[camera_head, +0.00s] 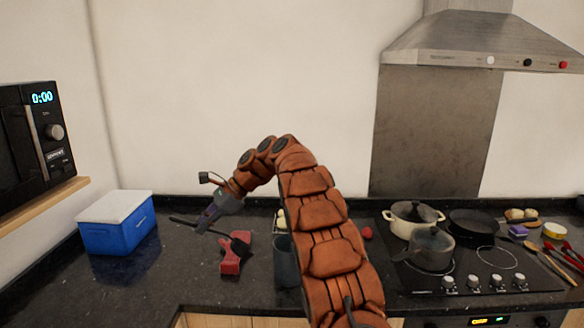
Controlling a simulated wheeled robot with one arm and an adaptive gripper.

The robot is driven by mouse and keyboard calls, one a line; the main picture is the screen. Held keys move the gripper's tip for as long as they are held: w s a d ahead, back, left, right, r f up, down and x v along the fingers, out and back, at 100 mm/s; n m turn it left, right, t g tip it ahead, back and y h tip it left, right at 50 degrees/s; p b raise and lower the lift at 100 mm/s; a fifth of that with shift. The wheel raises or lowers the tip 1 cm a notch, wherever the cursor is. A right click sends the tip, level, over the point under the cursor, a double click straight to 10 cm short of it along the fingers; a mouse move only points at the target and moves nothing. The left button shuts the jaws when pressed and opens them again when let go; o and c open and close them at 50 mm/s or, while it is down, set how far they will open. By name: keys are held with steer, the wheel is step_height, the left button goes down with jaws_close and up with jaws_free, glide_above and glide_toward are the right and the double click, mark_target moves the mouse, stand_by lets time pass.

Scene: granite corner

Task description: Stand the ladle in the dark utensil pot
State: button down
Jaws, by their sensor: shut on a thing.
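My gripper (203,226) is shut on the dark ladle, holding it by the handle above the left part of the counter. The handle's end sticks out to the left of the jaws. The ladle's black bowl (241,246) points to the right and slightly down, so the ladle lies close to level. The dark utensil pot (286,264) stands on the counter to the right of the ladle. My arm covers the pot's right side, and its inside is hard to see. The ladle is apart from the pot.
A red object (234,262) lies below the ladle's bowl. A blue cooler box (118,232) with a white lid stands left. The hob at right holds a cream pot (413,218), a grey saucepan (431,250) and a black pan (473,222). The front-left counter is clear.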

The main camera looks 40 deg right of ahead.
steer(key=s+d+r+m+t+h, duration=0.1)
steer(key=d+r+m+t+h, duration=0.35)
steer(key=d, duration=0.45)
steer(key=s+d+r+m+t+h, duration=0.1)
steer(key=d+r+m+t+h, duration=0.15)
steer(key=d+m+t, duration=0.55)
steer(key=s+d+r+m+t+h, duration=0.1)
steer(key=d+r+m+t+h, duration=0.3)
steer(key=d, duration=0.6)
step_height(320, 180, down, 16)
steer(key=g+y+b, duration=0.1)
steer(key=b, duration=1.3)
steer(key=shift+w+d+r, duration=0.2)
steer(key=shift+w+r, duration=0.05)
steer(key=shift+m, duration=0.25)
steer(key=c, duration=1.2)
jaws_free()
steer(key=shift+o, duration=0.2)
steer(key=s, duration=1.2)
steer(key=shift+a, duration=0.25)
